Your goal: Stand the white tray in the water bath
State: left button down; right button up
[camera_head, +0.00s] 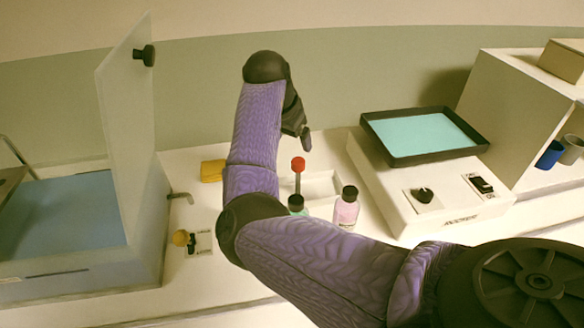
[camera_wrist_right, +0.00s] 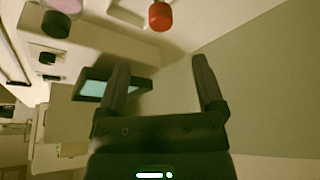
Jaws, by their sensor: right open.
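The white tray (camera_head: 324,186) lies on the counter in the head view, partly hidden by my right arm. It also shows at the top of the wrist view (camera_wrist_right: 128,14). A red-capped bottle (camera_head: 298,166) stands at it; I cannot tell whether inside or beside it. The water bath (camera_head: 70,274) is at the left, with blue water (camera_head: 70,215) and its lid (camera_head: 126,130) raised. My right gripper (camera_head: 304,136) is above and behind the tray. In the wrist view its fingers (camera_wrist_right: 162,80) are apart with nothing between them. My left gripper is out of view.
A pink bottle (camera_head: 346,209) and a dark-capped bottle (camera_head: 296,203) stand in front of the tray. A yellow block (camera_head: 212,171) lies left of my arm. A device with a dark-rimmed teal top (camera_head: 424,134) stands right. A small tap (camera_head: 180,197) juts from the bath.

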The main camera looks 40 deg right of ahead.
aim_at(298, 161)
jog(key=b+x, duration=0.3)
jog(key=x, duration=0.3)
jog(key=b+x, duration=0.2)
jog(key=x, duration=0.3)
jog(key=shift+a+f+b, duration=0.1)
jog(key=shift+f+b, duration=0.3)
jog(key=shift+f, duration=0.05)
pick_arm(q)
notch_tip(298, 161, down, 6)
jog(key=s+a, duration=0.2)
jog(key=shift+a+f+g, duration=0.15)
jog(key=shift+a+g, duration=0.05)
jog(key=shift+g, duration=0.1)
pick_arm(e)
jog(key=shift+r, duration=0.1)
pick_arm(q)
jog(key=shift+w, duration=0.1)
pick_arm(e)
grip_shut()
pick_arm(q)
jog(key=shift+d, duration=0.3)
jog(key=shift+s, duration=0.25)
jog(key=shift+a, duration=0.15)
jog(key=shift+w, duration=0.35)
